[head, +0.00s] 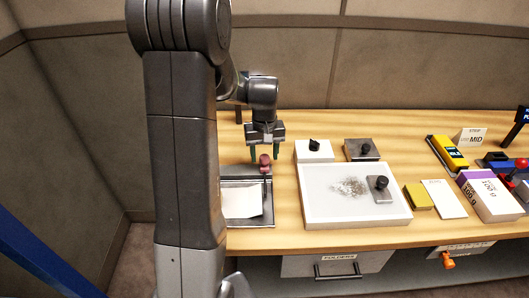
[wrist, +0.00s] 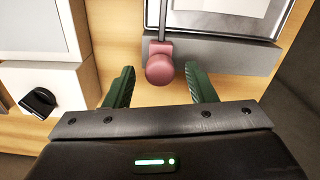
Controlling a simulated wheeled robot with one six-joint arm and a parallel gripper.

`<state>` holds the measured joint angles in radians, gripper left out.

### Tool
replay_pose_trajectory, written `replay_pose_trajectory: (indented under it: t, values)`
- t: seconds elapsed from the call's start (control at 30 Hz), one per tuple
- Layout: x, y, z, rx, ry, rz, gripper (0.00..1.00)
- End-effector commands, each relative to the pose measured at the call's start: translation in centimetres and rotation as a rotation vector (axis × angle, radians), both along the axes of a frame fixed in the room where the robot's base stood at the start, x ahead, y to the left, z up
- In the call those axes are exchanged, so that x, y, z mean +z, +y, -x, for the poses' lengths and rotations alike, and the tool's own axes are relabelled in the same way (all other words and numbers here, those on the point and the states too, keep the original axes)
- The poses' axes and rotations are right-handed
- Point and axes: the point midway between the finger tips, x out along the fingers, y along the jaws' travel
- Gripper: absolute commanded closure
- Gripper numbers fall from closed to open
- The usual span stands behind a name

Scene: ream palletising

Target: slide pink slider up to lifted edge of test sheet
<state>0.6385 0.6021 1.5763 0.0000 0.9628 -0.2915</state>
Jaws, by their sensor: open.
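The pink slider (head: 265,159) sits at the far right of the grey metal fixture. In the wrist view the pink slider (wrist: 160,67) has a round knob and stands at the end of a thin rail (wrist: 162,20). My gripper (head: 263,153) is open above the slider, with green fingers pointing down. In the wrist view my gripper (wrist: 160,70) has one finger on each side of the knob, with gaps on both sides. The white test sheet (head: 240,203) lies on the fixture; its right edge looks raised. Only part of the sheet (wrist: 228,5) shows in the wrist view.
A white-framed tray (head: 315,213) with dark grains and a black-knobbed block stands right of the fixture. Two small knobbed blocks (head: 314,153) (head: 361,152) sit behind it. Cards and boxes (head: 488,196) lie farther right. My arm hides the fixture's left side.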

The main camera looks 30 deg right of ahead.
Motion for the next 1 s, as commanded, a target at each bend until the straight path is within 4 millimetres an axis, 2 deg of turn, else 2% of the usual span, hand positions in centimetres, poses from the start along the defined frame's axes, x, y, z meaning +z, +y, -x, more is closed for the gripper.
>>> replay_pose_trajectory:
  t: [0.13,0.4,0.83,0.87,0.97,1.0]
  values:
    - [0.00,0.00,0.01,0.000,0.000,0.000,0.49]
    - [0.03,0.00,0.01,0.000,0.000,0.000,1.00]
    - [0.05,0.54,-0.30,-0.001,0.000,0.000,1.00]
    - [0.06,0.54,-0.30,0.000,0.000,0.000,0.70]
    - [0.06,0.53,-0.30,0.000,0.000,0.000,0.50]
    - [0.06,0.53,-0.30,0.000,0.000,0.000,0.49]
